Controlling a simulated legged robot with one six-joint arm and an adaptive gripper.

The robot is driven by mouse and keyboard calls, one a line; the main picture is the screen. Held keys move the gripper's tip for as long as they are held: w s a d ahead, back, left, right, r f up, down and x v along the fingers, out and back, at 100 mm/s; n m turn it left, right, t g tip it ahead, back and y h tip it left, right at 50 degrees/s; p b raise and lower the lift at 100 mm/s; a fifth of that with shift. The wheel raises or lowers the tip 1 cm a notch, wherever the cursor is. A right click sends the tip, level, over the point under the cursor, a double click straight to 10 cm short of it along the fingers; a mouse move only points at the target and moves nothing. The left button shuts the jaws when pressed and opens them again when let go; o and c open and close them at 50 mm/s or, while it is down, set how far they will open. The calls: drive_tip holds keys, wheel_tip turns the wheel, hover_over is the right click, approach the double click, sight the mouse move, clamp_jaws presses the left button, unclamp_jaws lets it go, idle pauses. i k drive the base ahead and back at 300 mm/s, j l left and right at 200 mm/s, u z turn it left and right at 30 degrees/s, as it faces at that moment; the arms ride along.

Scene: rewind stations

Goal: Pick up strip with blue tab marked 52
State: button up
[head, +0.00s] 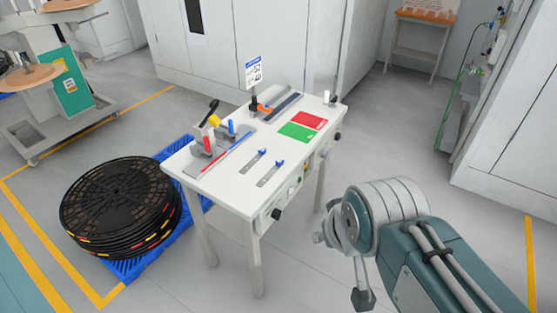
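Two short grey strips with blue tabs lie side by side on the front part of the white table. One strip (249,164) is nearer the left and the other (267,177) is to its right. Each blue tab is at the strip's far end. Any number on the tabs is too small to read, so I cannot tell which is marked 52. My gripper (345,245) hangs in the lower right, in front of and to the right of the table, apart from the strips. It is partly hidden by my wrist, and its finger opening is unclear.
The white table (222,192) also holds a red mat (307,120), a green mat (298,132), a small sign (253,72) and a fixture with coloured handles (208,148). Black reels (120,200) are stacked on a blue pallet (145,262) at left. Floor right of the table is clear.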

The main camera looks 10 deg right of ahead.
sight(262, 151)
drive_tip(key=i+u, duration=0.3)
drive_tip(key=i+l+u, duration=0.25)
drive_tip(key=i, duration=0.3)
drive_tip(key=i+l+u, duration=0.1)
drive_tip(key=i+u, duration=0.2)
drive_tip(key=i, duration=0.1)
